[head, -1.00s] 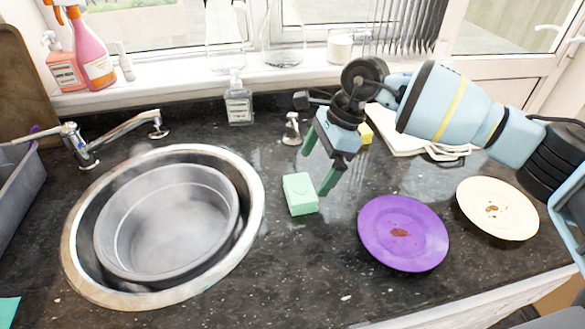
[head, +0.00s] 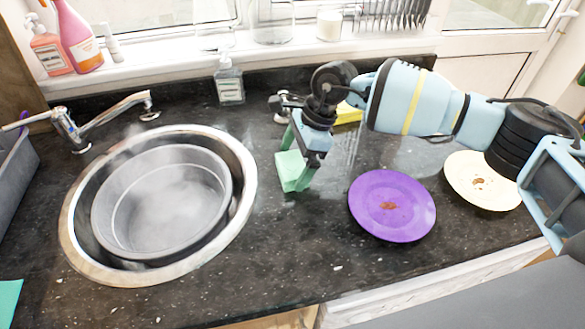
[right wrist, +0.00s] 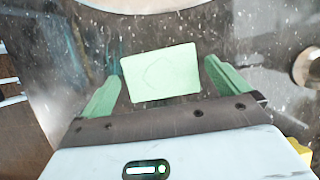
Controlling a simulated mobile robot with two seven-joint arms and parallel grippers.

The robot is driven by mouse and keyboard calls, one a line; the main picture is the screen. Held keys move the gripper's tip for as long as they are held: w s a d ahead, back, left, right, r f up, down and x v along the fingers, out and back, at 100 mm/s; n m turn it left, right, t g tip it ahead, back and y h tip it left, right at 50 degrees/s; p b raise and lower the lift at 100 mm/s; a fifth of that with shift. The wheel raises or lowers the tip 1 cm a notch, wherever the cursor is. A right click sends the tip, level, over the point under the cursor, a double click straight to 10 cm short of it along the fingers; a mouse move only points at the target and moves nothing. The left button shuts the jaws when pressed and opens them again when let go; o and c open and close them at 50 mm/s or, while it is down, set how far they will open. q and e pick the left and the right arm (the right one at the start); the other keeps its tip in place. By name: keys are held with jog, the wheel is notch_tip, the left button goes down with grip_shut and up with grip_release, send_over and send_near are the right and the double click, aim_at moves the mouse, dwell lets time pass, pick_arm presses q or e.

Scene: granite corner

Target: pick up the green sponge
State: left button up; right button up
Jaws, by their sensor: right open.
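The green sponge (head: 290,171) is a pale green block on the dark granite counter, just right of the round sink. My right gripper (head: 295,165) is at the sponge, pointing down, with its green fingers on either side of it. In the right wrist view, the sponge (right wrist: 161,73) lies between the two open fingers of the right gripper (right wrist: 160,85). A gap shows at the right finger and a narrow one at the left. My left gripper is not in view.
The metal sink (head: 245,200) holds a grey basin (head: 105,225). A purple plate (head: 415,205) and a cream plate (head: 465,170) lie to the right. A soap bottle (head: 229,82) and a small tap fitting (head: 281,117) stand behind. The counter in front of the sponge is clear.

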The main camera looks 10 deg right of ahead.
jog(key=shift+x, duration=0.95)
jog(key=c, duration=0.9)
jog(key=shift+r, duration=0.2)
jog(key=shift+r, duration=0.2)
notch_tip(320, 180, up, 3)
jog(key=shift+f, duration=0.1)
jog(key=s+d, duration=0.1)
jog(key=s, duration=0.4)
jog(key=s+d+r, duration=0.1)
jog(key=s, duration=0.4)
jog(key=s+d, duration=0.2)
jog(key=s, duration=0.3)
jog(key=shift+s+r, duration=0.25)
